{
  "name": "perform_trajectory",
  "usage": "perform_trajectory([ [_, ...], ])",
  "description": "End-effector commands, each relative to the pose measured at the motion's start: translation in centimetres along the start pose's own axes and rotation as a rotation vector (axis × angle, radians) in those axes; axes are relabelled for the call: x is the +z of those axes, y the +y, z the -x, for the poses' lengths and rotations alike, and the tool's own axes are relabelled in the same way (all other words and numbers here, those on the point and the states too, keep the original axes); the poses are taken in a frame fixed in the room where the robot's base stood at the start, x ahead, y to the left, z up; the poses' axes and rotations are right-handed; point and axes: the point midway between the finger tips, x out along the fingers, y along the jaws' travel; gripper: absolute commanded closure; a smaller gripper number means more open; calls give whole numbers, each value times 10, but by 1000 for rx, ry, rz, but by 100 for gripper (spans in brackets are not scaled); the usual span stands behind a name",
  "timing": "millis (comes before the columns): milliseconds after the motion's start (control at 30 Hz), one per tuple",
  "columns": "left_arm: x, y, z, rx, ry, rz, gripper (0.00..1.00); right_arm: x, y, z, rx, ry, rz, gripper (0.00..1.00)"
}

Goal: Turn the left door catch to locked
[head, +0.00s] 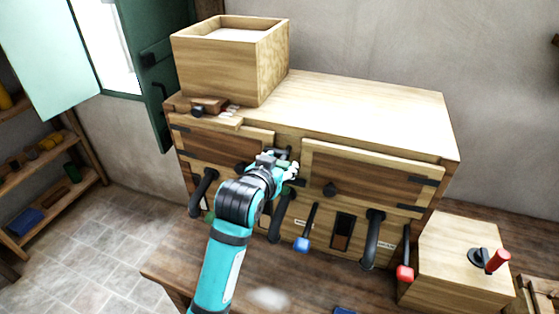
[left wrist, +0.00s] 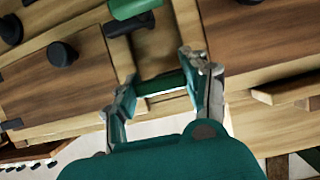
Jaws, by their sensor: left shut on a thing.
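The left door (head: 215,148) of the wooden cabinet is closed, with a black knob that shows in the left wrist view (left wrist: 62,52). My left gripper (head: 280,165) is at the post between the two doors and covers much of the catch area. In the left wrist view its two fingers (left wrist: 163,90) stand on either side of a dark green bar (left wrist: 165,83), which appears to be the left door catch's handle. They are closed on it. I cannot read whether the catch is at locked. My right gripper is in neither view.
The right door (head: 365,180) has its own black knob. A wooden hopper box (head: 215,66) stands on the cabinet top. Black handles (head: 373,240), a blue-ended lever (head: 302,243) and a red-ended lever (head: 405,271) stick out in front. A wooden box with a red-handled crank (head: 497,260) stands right.

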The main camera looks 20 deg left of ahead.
Motion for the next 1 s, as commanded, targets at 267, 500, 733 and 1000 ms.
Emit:
perform_trajectory([
  [267, -1, 0, 0, 12, 3, 28, 86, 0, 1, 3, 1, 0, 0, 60],
  [500, -1, 0, 0, 12, 3, 28, 86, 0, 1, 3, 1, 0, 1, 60],
  [733, -1, 0, 0, 11, 2, 27, 30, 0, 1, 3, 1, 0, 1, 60],
  [1000, 0, 0, 1, 10, 2, 25, 29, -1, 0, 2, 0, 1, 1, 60],
])
